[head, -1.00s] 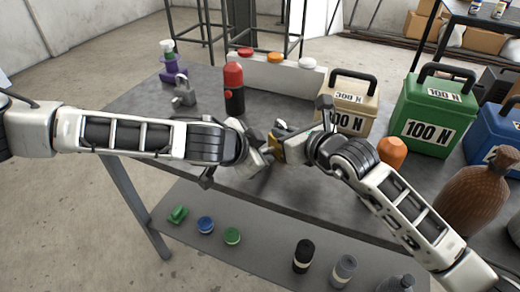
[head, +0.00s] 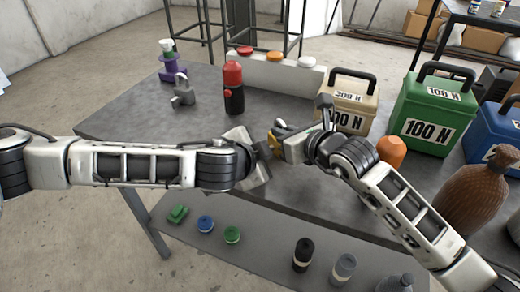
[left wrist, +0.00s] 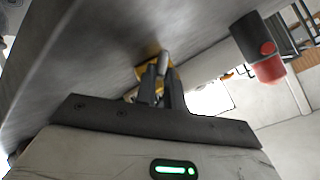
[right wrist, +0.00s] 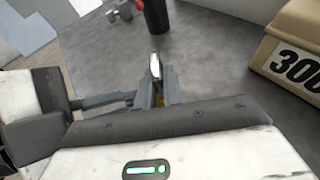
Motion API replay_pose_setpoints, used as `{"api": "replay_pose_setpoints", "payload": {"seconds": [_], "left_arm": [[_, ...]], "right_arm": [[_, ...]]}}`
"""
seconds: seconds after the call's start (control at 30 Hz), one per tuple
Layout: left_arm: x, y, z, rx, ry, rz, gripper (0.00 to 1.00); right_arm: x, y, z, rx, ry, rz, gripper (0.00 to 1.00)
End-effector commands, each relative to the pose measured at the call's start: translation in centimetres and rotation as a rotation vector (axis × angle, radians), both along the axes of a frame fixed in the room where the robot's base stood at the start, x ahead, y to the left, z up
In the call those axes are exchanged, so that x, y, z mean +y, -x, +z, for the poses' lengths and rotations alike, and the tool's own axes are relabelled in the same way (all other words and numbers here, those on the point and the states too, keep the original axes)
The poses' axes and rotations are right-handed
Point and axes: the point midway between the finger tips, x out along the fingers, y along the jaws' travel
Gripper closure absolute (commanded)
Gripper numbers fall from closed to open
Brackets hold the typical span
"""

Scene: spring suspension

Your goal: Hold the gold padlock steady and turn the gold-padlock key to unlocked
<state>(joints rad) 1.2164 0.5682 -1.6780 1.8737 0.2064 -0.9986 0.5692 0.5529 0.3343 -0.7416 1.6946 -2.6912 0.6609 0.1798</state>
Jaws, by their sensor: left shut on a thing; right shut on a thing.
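The gold padlock (head: 274,145) is small in the head view, between my two grippers and mostly covered by them. My right gripper (head: 282,138) is shut on it from the right, and a silver part (right wrist: 156,66) stands up between its fingers in the right wrist view, with a little gold below. My left gripper (head: 266,160) comes from the left and front. In the left wrist view its fingers (left wrist: 160,82) are closed just in front of the gold body (left wrist: 150,66). They seem to be on the key, which is too hidden to make out.
A grey padlock (head: 183,94), a purple item (head: 170,68) and a red-black bottle (head: 233,88) stand on the table's far left. Beige (head: 350,95), green (head: 432,110) and blue (head: 498,125) weights and an orange-topped item (head: 391,151) are at right. A lower shelf (head: 265,260) holds several small items.

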Motion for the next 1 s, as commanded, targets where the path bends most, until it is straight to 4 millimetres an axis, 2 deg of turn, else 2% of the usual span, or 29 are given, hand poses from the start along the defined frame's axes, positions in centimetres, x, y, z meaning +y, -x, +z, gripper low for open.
{"api": "replay_pose_setpoints", "payload": {"seconds": [0.4, 0.97, 1.0], "left_arm": [[-0.49, 0.46, -0.46, -0.163, -0.125, -0.005, 1.00], [-0.36, 0.40, -0.35, -0.193, -0.149, -0.001, 1.00], [-0.35, 0.39, -0.35, -0.193, -0.149, -0.001, 0.79]], "right_arm": [[0.02, 0.02, -0.04, 0.002, 0.000, 0.001, 1.00], [0.04, 0.02, -0.04, 0.002, 0.000, 0.001, 1.00], [0.04, 0.02, -0.04, 0.002, 0.000, 0.001, 1.00]]}}
